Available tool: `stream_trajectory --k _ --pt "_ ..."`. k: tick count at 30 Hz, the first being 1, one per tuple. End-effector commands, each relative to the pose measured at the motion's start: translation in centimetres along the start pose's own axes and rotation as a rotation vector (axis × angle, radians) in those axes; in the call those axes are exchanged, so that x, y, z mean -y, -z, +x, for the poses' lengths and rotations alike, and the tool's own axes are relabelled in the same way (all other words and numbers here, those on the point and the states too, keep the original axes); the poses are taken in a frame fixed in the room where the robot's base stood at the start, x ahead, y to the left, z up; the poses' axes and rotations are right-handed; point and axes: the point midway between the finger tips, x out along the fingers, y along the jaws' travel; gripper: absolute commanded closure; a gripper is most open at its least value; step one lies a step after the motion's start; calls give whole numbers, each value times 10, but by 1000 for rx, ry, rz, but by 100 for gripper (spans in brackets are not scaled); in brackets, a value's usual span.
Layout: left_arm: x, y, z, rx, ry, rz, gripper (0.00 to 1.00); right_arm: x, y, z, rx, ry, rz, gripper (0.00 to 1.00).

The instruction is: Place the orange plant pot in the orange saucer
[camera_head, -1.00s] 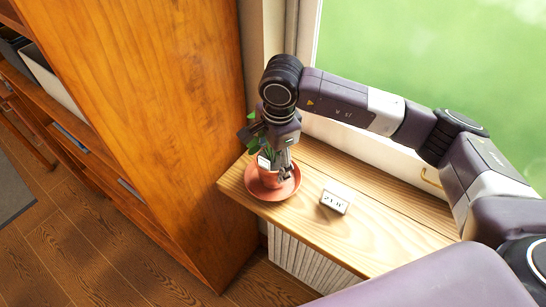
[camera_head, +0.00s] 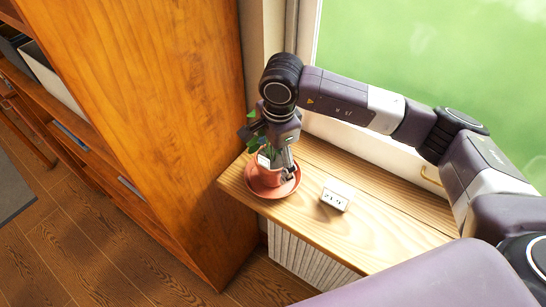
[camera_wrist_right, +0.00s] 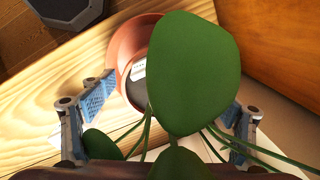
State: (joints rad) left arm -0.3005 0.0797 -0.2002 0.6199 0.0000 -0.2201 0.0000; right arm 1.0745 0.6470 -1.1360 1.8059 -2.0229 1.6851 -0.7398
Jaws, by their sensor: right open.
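The orange plant pot (camera_head: 266,178) stands upright within the rim of the orange saucer (camera_head: 291,186), at the left end of the wooden sill. Green leaves (camera_wrist_right: 195,75) rise from the pot and hide much of it in the right wrist view. My right gripper (camera_head: 284,167) is over the pot with its fingers down, open. In the right wrist view its fingers are spread on either side of the plant. The saucer rim (camera_wrist_right: 121,42) shows behind the leaf there. My left gripper is not in view.
A small white block with dark markings (camera_head: 337,195) stands on the wooden sill (camera_head: 385,232), right of the saucer. A tall wooden cabinet (camera_head: 150,120) rises close on the left. The window is behind. The sill's right part is clear.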

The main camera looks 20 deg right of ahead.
Motion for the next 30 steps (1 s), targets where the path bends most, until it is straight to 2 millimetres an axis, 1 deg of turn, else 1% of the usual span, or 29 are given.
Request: stream_trajectory --k 4,9,12,16,21,30 --pt "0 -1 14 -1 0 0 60 2 0 -24 -1 8 -1 18" --pt "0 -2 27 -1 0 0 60 2 0 -64 0 9 0 18" --pt "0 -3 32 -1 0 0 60 2 0 -84 0 8 -1 18" --pt "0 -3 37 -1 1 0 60 1 0 -104 1 5 0 18" --pt "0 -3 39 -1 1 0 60 0 0 -118 1 3 0 18" --pt "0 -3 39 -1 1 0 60 0 0 -120 1 2 0 18"
